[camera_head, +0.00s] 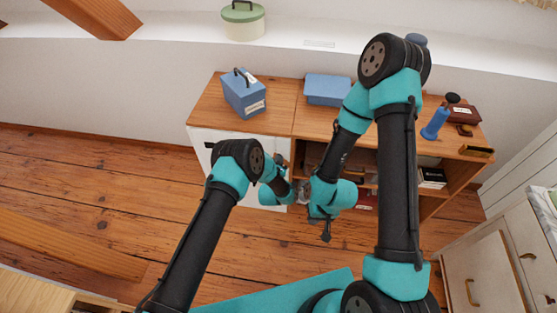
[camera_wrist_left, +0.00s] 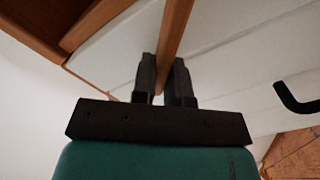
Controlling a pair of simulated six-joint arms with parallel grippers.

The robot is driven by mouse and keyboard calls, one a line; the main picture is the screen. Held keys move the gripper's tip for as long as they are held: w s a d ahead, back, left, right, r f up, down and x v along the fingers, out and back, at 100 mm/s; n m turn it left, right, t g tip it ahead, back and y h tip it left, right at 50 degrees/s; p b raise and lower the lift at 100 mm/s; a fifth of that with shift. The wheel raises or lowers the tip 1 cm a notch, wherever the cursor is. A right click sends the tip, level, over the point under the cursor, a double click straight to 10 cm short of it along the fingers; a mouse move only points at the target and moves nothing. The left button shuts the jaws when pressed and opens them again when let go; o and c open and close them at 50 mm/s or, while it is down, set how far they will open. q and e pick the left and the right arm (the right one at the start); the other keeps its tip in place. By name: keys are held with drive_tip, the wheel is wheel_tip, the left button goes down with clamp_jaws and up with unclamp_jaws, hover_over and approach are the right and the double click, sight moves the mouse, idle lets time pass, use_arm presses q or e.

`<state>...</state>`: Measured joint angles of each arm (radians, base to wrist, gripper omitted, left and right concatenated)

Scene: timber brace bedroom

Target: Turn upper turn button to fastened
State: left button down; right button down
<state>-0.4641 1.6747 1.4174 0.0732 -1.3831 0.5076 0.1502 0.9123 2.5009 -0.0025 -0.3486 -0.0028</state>
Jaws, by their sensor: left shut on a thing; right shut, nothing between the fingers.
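A narrow wooden bar (camera_wrist_left: 177,25), seemingly the upper turn button, runs down from the top of the left wrist view across a white cabinet front (camera_wrist_left: 240,50). My left gripper (camera_wrist_left: 163,65) has its two dark fingers on either side of this bar, closed on it. My right gripper (camera_head: 326,233) is shut and empty, pointing down in front of the cabinet.
A black handle (camera_wrist_left: 295,98) sits on the white front. White drawers (camera_head: 487,275) stand at right. Wooden floor lies clear at left.

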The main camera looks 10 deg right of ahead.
use_arm(q)
drive_tip(key=n, duration=0.4)
drive_tip(key=shift+w+a+f+n, duration=0.1)
drive_tip(key=shift+a+f+n, duration=0.2)
drive_tip(key=shift+f, duration=0.1)
drive_tip(key=n, duration=0.3)
drive_tip(key=shift+f, duration=0.35)
drive_tip(key=shift+n, duration=0.4)
drive_tip(key=c, duration=1.1)
unclamp_jaws()
drive_tip(key=shift+c, duration=0.2)
drive_tip(key=v, duration=1.7)
drive_tip(key=shift+s, duration=0.2)
